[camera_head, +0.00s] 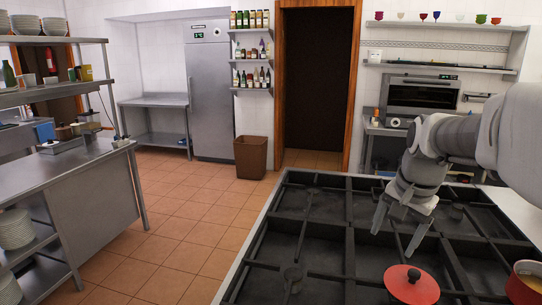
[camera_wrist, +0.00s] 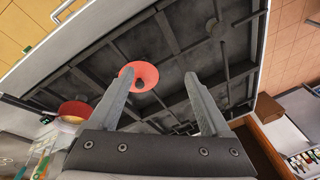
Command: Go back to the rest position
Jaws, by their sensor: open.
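A red round lid (camera_head: 411,285) with a dark knob lies on the grill, below the gripper in the head view. The lid (camera_wrist: 128,80) also shows in the wrist view, partly behind the left finger. Nothing is between the fingertips that I can see as held.
A red pot (camera_head: 526,284) stands at the grill's right edge, partly cut off. A steel counter (camera_head: 75,180) with stacked plates is at the left. A brown bin (camera_head: 251,157) stands on the open tiled floor. An oven (camera_head: 420,95) is at the back right.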

